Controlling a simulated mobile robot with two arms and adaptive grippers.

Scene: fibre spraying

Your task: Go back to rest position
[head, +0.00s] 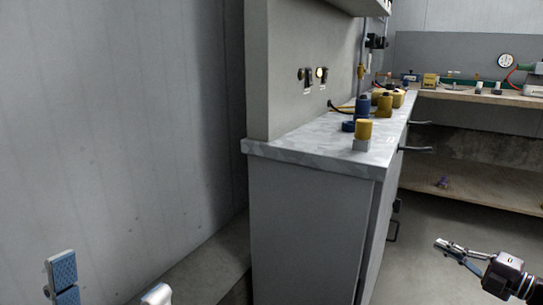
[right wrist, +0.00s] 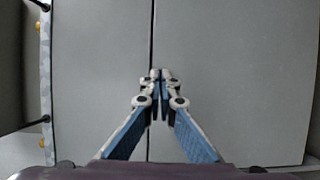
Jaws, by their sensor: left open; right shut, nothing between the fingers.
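My left gripper (head: 105,285) shows only in part at the lower left of the head view. Its blue-padded finger and a pale finger tip stand wide apart, with nothing between them. My right gripper (head: 443,246) is at the lower right of the head view, pointing left in front of the cabinet side, over the floor. In the right wrist view its fingers (right wrist: 161,75) meet at the tips and hold nothing. The rest of my left arm is out of view.
A grey cabinet (head: 305,225) with a marbled counter (head: 320,142) stands mid-view. Yellow and blue containers (head: 362,104) and a yellow-topped block (head: 363,130) sit on it. A wooden workbench (head: 480,97) with tools is at the back right. Open floor (head: 425,235) lies right of the cabinet.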

